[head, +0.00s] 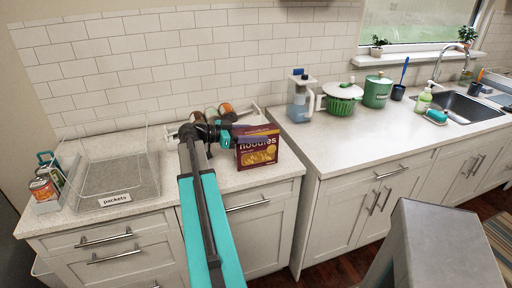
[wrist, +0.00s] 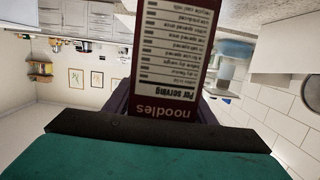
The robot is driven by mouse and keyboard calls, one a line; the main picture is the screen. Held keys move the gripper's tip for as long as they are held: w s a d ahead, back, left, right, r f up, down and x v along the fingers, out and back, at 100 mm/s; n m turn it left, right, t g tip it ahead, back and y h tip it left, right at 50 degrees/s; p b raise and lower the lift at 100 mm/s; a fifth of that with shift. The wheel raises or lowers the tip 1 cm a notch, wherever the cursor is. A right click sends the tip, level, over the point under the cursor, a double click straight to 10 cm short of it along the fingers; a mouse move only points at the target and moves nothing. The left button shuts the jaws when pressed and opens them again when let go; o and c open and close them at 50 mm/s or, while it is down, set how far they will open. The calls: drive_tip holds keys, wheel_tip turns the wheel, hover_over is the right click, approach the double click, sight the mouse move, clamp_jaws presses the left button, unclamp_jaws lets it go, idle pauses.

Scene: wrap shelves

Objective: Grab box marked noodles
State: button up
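The noodles box (head: 258,152) is dark red with a yellow food picture. It stands upright near the front right of the left counter. My gripper (head: 256,137) reaches it from the left, with a purple finger across the upper front of the box. In the wrist view the box's narrow side (wrist: 165,75), with a white table of print and upside-down "noodles" lettering, fills the middle. The fingers show at both sides of it. The box hides the fingertips, so I cannot tell whether they press on it.
A clear bin labelled packets (head: 115,199) and a small holder with cans (head: 46,188) stand to the left. Several jars (head: 226,109) lie behind my arm. A blue-lidded jug (head: 299,100), green colander (head: 342,100) and green canister (head: 377,91) stand on the right counter.

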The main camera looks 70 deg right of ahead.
clamp_jaws()
drive_tip(key=shift+r, duration=0.1)
drive_tip(key=shift+r+b, duration=1.25)
drive_tip(key=shift+r, duration=3.7)
